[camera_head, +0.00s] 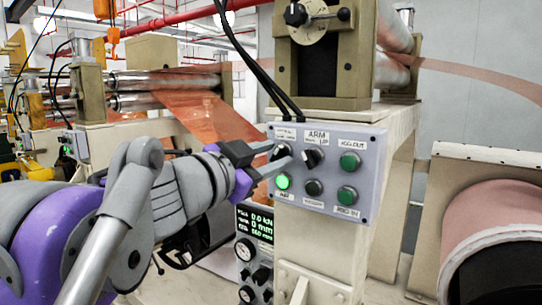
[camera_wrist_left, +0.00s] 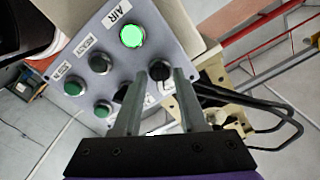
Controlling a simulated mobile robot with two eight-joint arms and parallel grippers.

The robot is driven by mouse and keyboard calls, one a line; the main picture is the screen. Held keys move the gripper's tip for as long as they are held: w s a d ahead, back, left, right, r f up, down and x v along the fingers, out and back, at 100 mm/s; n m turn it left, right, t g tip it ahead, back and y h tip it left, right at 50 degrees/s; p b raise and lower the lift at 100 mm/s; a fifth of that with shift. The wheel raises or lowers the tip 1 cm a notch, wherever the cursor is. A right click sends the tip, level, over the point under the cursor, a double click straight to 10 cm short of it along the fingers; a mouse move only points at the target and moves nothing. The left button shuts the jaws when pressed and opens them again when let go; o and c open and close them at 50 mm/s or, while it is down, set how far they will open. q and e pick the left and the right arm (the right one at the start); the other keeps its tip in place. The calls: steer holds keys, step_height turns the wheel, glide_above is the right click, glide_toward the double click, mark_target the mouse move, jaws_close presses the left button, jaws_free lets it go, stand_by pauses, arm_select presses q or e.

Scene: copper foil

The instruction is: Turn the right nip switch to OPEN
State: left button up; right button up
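A grey control panel (camera_head: 330,205) is mounted on the cream machine frame. A black rotary knob (camera_head: 279,151) sits at its upper left, partly hidden by my left gripper (camera_head: 280,155). Its small label is too blurred to read. In the left wrist view this knob (camera_wrist_left: 160,70) lies between the tips of my open left gripper (camera_wrist_left: 160,78). I see gaps on both sides of it; whether the fingertips reach its depth I cannot tell. A second black knob, under the ARM label (camera_head: 317,135), is beside it (camera_head: 312,158). My right gripper is not in view.
The AIR button (camera_head: 283,181) below the knob is lit green. A dark button (camera_head: 313,187) and two green jog buttons (camera_head: 349,161) are to its right. Black cables (camera_head: 262,75) hang above the panel. A copper roll (camera_head: 495,225) stands at the right.

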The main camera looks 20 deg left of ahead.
arm_select(q)
steer(key=b+v, duration=0.1)
steer(key=v, duration=0.9)
steer(key=shift+s, duration=0.4)
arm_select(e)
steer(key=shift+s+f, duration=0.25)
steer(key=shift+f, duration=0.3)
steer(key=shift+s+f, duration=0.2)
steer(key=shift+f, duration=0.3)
arm_select(q)
steer(key=shift+a, duration=0.15)
